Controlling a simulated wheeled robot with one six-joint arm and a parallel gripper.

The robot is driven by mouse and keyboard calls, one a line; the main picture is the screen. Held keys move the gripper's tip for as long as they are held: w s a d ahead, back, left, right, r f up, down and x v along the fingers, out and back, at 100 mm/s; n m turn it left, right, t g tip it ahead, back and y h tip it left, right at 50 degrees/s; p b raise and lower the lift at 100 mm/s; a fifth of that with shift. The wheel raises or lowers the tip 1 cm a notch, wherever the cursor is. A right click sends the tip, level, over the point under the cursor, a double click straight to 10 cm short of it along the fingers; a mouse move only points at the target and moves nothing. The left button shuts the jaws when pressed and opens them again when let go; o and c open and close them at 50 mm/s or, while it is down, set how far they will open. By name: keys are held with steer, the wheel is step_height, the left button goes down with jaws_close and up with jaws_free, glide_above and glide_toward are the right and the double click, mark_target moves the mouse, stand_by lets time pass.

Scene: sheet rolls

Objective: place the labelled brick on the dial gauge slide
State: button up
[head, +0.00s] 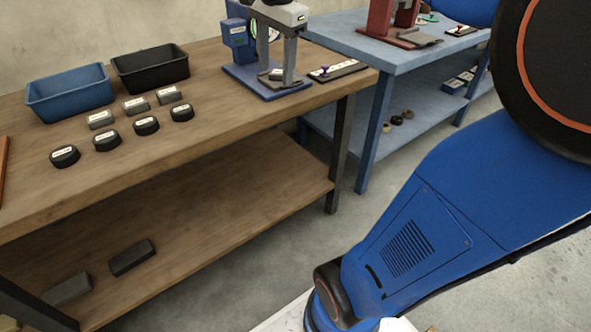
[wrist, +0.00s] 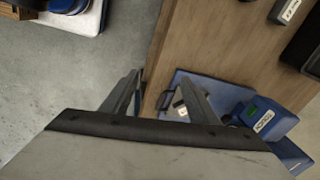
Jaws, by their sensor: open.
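Three grey bricks with white labels (head: 135,105) lie in a row on the wooden bench; one grey labelled block (wrist: 289,11) shows at the wrist view's top right. The gauge stand (head: 290,50) rises from a blue base plate (head: 250,84) near the bench's right end. A small grey part with a white patch (head: 276,74) sits low at the stand; I cannot tell whether it is the slide or a brick on it.
Several black labelled round pieces (head: 106,140) lie in front of the grey bricks. A blue bin (head: 70,93) and a black bin (head: 152,69) stand behind. A strip with a purple knob (head: 338,71) lies right of the stand. A blue table (head: 360,40) holds a red press (head: 385,25).

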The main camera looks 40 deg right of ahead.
steer(key=s+a+f+n+t, duration=0.1)
steer(key=s+a+f+n, duration=0.2)
steer(key=s+f+n, duration=0.5)
steer(key=s+a+f+n+t, duration=0.1)
steer(key=s+a+f+n, duration=0.3)
steer(key=s+f+n, duration=0.3)
step_height(320, 180, down, 2)
steer(key=s, duration=0.3)
steer(key=shift+f+n+t, duration=0.2)
steer(key=shift+n+t, duration=0.2)
